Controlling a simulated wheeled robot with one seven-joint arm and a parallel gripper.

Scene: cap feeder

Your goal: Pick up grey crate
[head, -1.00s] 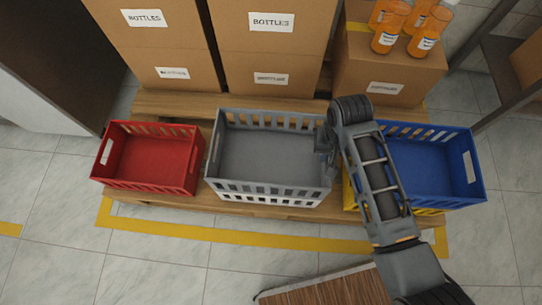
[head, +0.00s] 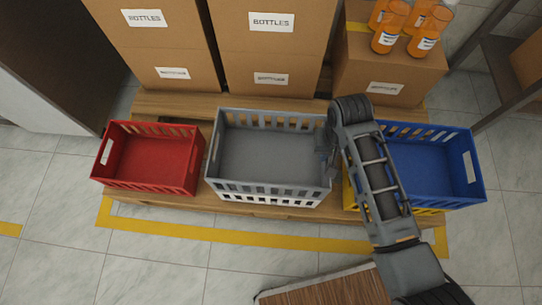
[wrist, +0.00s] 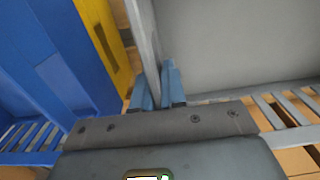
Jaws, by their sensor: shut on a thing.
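The grey crate (head: 268,155) is an empty, slatted open box in the middle of the pallet in the head view. It sits on top of a white crate (head: 262,200). My gripper (head: 328,145) is at the grey crate's right wall. In the wrist view, the blue fingers of my gripper (wrist: 157,88) stand on either side of the crate's thin grey wall (wrist: 145,38) and are shut on it. The crate's grey floor (wrist: 235,45) fills the upper right of that view. My arm hides part of the crate's right end in the head view.
A red crate (head: 150,160) stands close on the left. A blue crate (head: 435,165) sits on a yellow crate (head: 349,195) close on the right, partly behind my arm. Cardboard boxes (head: 268,55) stand behind, with orange bottles (head: 390,28) on the right one.

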